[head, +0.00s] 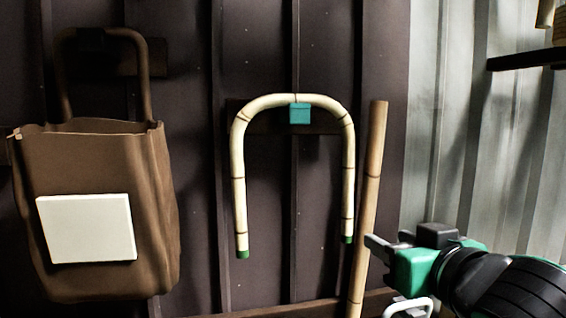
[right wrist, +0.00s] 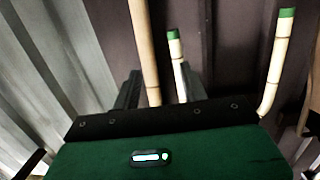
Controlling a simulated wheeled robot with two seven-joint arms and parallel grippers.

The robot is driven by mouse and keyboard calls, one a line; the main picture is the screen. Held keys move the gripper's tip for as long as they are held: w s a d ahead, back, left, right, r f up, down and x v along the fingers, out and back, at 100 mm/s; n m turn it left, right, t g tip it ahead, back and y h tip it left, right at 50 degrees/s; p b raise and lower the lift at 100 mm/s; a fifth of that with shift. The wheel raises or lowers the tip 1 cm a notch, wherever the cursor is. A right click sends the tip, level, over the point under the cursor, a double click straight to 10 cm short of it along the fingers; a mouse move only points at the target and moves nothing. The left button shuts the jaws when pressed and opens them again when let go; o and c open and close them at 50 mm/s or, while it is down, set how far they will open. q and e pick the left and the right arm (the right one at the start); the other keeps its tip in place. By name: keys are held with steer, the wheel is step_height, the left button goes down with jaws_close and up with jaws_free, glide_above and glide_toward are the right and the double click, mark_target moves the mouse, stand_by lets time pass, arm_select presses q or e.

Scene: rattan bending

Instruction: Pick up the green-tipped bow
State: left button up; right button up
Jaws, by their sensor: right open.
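The green-tipped bow (head: 238,180) is a pale cane bent into an upside-down U. It hangs on the dark wall from a teal block (head: 300,113), both green tips pointing down. In the right wrist view its two legs (right wrist: 276,60) show with green ends. My right gripper (head: 384,243) is open and empty, to the right of the bow's lower right tip and apart from it. It also shows in the right wrist view (right wrist: 158,84), its body hiding part of the fingers. My left gripper is not in view.
A straight bamboo pole (head: 373,170) leans upright between the bow and my right gripper. A brown bag (head: 155,200) with a blank white panel (head: 86,228) hangs at left. A dark shelf (head: 527,59) juts out at upper right. A white handle-like loop (head: 408,304) is below my gripper.

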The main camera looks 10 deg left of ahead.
steer(key=t, duration=0.1)
glide_toward(350, 178)
steer(key=d+f, duration=0.1)
steer(key=d, duration=0.1)
steer(key=shift+n+y, duration=0.4)
steer(key=p+x, duration=0.1)
steer(key=x, duration=0.1)
steer(key=p+x, duration=0.1)
steer(key=x, duration=0.2)
steer(key=p+x, duration=0.1)
steer(key=x, duration=0.2)
steer(key=shift+a+r+p, duration=0.3)
steer(key=shift+a, duration=0.1)
steer(key=shift+w+a+r+p, duration=0.2)
steer(key=shift+w+p, duration=0.1)
steer(key=shift+p, duration=0.25)
steer(key=p+x, duration=0.1)
steer(key=x, duration=0.1)
steer(key=p+x, duration=0.1)
steer(key=p, duration=0.1)
steer(key=shift+w+a+r, duration=0.1)
steer(key=shift+w+a, duration=0.1)
steer(key=shift+a, duration=0.2)
steer(key=shift+w+a, duration=0.1)
steer(key=shift+w, duration=0.2)
steer(key=shift+f, duration=0.2)
jaws_close()
